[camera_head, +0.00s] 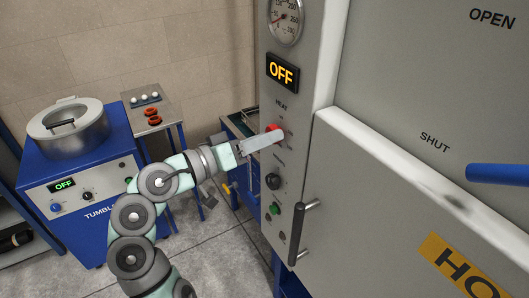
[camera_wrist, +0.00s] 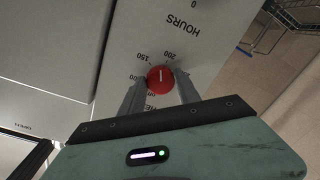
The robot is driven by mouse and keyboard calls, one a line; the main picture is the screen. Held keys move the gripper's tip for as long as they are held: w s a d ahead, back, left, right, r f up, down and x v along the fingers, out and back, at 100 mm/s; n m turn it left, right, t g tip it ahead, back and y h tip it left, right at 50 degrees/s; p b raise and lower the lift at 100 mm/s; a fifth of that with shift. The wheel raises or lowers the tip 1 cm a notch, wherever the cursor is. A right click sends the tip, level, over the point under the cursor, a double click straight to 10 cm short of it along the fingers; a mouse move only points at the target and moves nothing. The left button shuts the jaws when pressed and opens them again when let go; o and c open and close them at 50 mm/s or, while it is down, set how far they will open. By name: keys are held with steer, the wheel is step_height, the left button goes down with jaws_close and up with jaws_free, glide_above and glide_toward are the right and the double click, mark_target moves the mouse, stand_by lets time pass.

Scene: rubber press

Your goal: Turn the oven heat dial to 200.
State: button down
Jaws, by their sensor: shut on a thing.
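The red heat dial (camera_wrist: 160,79) is on the grey oven panel (camera_wrist: 215,45) and appears upside down in the wrist view. Its white pointer line points roughly up, between the 150 and 200 marks; its exact reading is hard to tell. My gripper (camera_wrist: 160,87) is shut on the dial, with one finger on each side. In the head view, my gripper (camera_head: 269,139) reaches the panel from the left, and the red dial (camera_head: 275,128) shows partly behind the fingers. The oven display (camera_head: 282,71) reads OFF.
A round gauge (camera_head: 286,17) is above the display. A black knob (camera_head: 272,181) and a green button (camera_head: 275,208) are below the dial. A door handle (camera_head: 303,232) stands out at the right. A blue tumbler (camera_head: 80,185) and a small table (camera_head: 155,117) stand at the left.

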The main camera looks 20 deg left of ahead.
steer(key=shift+f+m+b, duration=0.15)
steer(key=shift+m+b, duration=2.15)
steer(key=shift+b, duration=0.2)
steer(key=c, duration=0.9)
jaws_free()
steer(key=shift+o, duration=0.2)
steer(key=p+v, duration=0.1)
steer(key=v, duration=1)
steer(key=shift+p, duration=0.35)
steer(key=shift+w, duration=0.15)
